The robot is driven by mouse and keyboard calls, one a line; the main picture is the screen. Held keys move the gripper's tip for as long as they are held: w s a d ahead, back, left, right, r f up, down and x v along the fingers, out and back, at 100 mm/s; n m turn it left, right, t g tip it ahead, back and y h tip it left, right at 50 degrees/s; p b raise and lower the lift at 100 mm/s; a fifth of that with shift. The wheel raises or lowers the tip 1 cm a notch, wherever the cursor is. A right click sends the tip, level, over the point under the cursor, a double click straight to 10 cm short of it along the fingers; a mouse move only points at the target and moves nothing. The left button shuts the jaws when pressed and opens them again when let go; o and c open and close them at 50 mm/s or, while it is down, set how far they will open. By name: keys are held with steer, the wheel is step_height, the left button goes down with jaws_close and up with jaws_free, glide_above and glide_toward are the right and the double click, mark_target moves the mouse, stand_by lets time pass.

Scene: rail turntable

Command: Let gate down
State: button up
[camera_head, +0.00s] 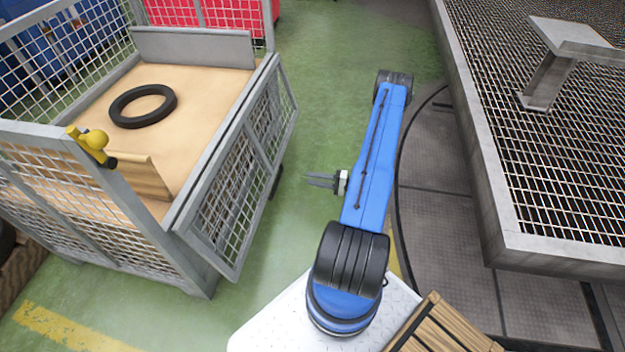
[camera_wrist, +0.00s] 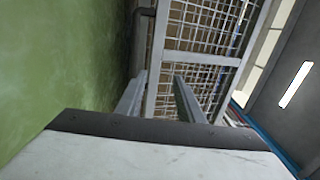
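The gate (camera_head: 243,165) is a grey-framed mesh panel on the right side of a mesh cage (camera_head: 150,222). It hangs outside the cage, leaning outward, with its upper edge near the level of the wooden floor. My gripper (camera_head: 308,180) is to the right of the gate and points left at it, with a gap between. In the wrist view, my gripper's two fingers (camera_wrist: 160,76) are apart and empty. The gate's frame and mesh (camera_wrist: 195,68) show beyond them. Contact with the gate does not show.
A black tyre (camera_head: 122,108) lies on the cage's wooden floor (camera_head: 200,85). A yellow fitting (camera_head: 92,143) sits on the near corner post. A grated platform (camera_head: 490,190) stands at right. Green floor (camera_head: 318,75) is clear between the cage and my arm.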

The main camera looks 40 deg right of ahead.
steer(key=v, duration=1.6)
steer(key=shift+s+d, duration=0.15)
steer(key=shift+d, duration=0.05)
steer(key=w+a+r+n+g+y, duration=0.1)
steer(key=w+a+r+n+g, duration=0.15)
steer(key=r, duration=0.45)
steer(key=w+a+r+n+g+y, duration=0.1)
steer(key=w+a+r+g, duration=0.25)
steer(key=r, duration=0.35)
steer(key=w+a+r+n+g+y, duration=0.1)
steer(key=w+a+r+g, duration=0.2)
steer(key=r, duration=0.4)
steer(key=w+a+r+n+g+h, duration=0.1)
steer(key=a+r+n+g+h, duration=0.3)
steer(key=a+r, duration=1.15)
steer(key=s+a+r+n+g+h, duration=0.15)
steer(key=s+a+r+h, duration=0.45)
steer(key=a+r, duration=0.7)
steer(key=s+a+r+t+h, duration=0.1)
steer(key=s+r, duration=0.3)
steer(key=s, duration=0.4)
steer(key=s+a+r+t+h, duration=0.2)
steer(key=s+a+r+t, duration=0.1)
steer(key=s, duration=0.5)
step_height(320, 180, up, 2)
steer(key=shift+a+r+n+h, duration=0.2)
steer(key=shift+a+n+h, duration=0.15)
steer(key=shift+a, duration=0.45)
